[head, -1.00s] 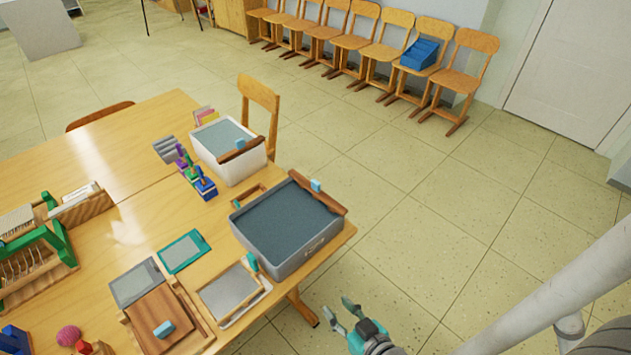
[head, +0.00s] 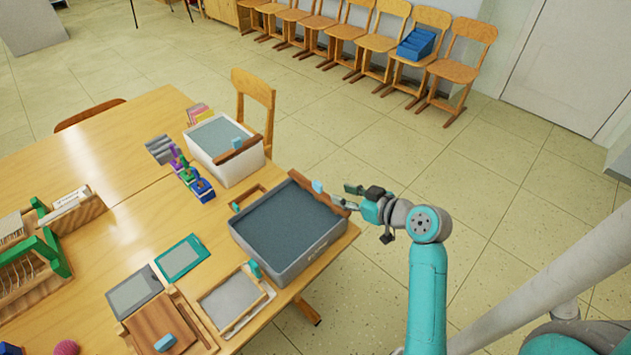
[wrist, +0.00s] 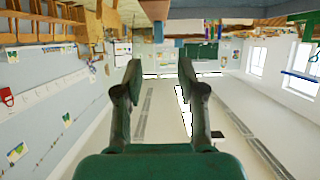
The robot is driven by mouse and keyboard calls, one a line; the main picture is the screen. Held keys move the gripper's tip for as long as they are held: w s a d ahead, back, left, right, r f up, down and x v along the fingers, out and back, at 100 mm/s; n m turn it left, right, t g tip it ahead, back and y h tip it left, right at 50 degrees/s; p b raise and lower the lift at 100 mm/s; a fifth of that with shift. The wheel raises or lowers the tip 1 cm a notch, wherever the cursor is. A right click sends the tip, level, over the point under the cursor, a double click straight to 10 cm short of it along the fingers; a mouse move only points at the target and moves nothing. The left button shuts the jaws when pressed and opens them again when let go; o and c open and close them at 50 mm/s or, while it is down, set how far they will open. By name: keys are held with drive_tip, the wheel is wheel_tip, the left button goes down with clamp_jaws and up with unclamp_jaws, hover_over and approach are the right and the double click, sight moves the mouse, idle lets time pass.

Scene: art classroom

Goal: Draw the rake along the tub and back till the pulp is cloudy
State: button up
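The grey tub (head: 300,262) stands at the table's right edge, filled with dark blue-grey pulp (head: 285,225) that looks flat and even. A rake with a brown wooden bar (head: 299,181) and a light blue grip (head: 318,186) lies along the tub's far right rim. My gripper (head: 345,195) is just right of the rake, its fingers pointing left toward it. It is open and empty, seemingly apart from the rake. Both spread fingers (wrist: 158,72) show in the wrist view, with nothing between them.
A white tub (head: 232,172) with a similar brown bar stands behind. Frames (head: 230,298), stamps (head: 195,180) and a rack (head: 35,260) crowd the table. A chair (head: 254,105) stands behind the tubs.

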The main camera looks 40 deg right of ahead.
sight(322, 186)
drive_tip(key=x, duration=1)
drive_tip(key=shift+w+f, duration=0.15)
drive_tip(key=shift+w, duration=0.2)
clamp_jaws()
